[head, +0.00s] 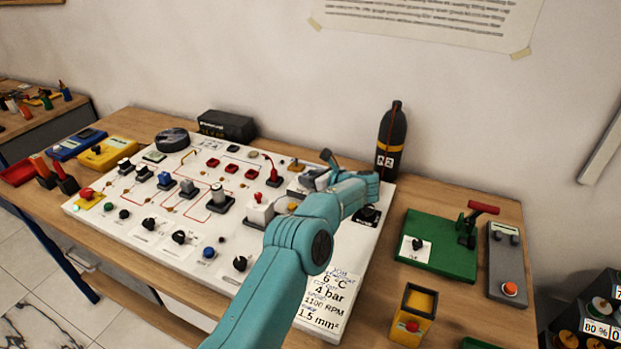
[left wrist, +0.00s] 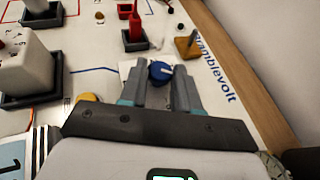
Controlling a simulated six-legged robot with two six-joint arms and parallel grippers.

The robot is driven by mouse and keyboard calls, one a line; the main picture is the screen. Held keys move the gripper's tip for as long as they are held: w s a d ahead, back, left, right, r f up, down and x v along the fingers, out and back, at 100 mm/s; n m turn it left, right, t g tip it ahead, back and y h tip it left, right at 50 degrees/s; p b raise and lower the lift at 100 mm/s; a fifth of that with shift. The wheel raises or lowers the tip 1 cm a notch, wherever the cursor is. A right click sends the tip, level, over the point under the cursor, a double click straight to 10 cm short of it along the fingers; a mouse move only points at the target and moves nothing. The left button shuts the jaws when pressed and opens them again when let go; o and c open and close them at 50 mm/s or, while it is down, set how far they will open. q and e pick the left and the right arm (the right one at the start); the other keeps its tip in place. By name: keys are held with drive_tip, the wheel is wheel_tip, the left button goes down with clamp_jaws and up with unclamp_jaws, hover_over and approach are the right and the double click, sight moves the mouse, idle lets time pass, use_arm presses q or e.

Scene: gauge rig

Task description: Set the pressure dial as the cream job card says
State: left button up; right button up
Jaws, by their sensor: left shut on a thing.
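The cream job card (head: 326,298) lies at the panel's front right and reads about 6 °C, 4 bar, 1100 RPM and 1.5 mm². My left gripper (head: 313,180) reaches over the back right of the white panel (head: 140,212). In the left wrist view my left gripper (left wrist: 161,82) is shut on a blue round knob (left wrist: 160,70), one finger on each side. The knob has a pale pointer mark and sits on a white plate. Its scale is mostly hidden by the fingers, so I cannot read its setting. My right gripper is not in view.
A red lever switch (head: 272,171) and a brown toggle (left wrist: 186,43) stand close to the gripper. A dark bottle (head: 391,142) stands behind the panel. A green base (head: 436,257) with a red-handled lever is at right. Several knobs line the panel's front.

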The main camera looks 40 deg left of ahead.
use_arm(q)
drive_tip(key=shift+a+r, duration=0.1)
drive_tip(key=o, duration=1)
drive_tip(key=shift+d, duration=0.25)
drive_tip(key=b+v, duration=0.2)
drive_tip(key=v, duration=1.3)
drive_tip(key=shift+d+r, duration=0.2)
drive_tip(key=shift+d, duration=0.15)
drive_tip(key=shift+s, duration=0.15)
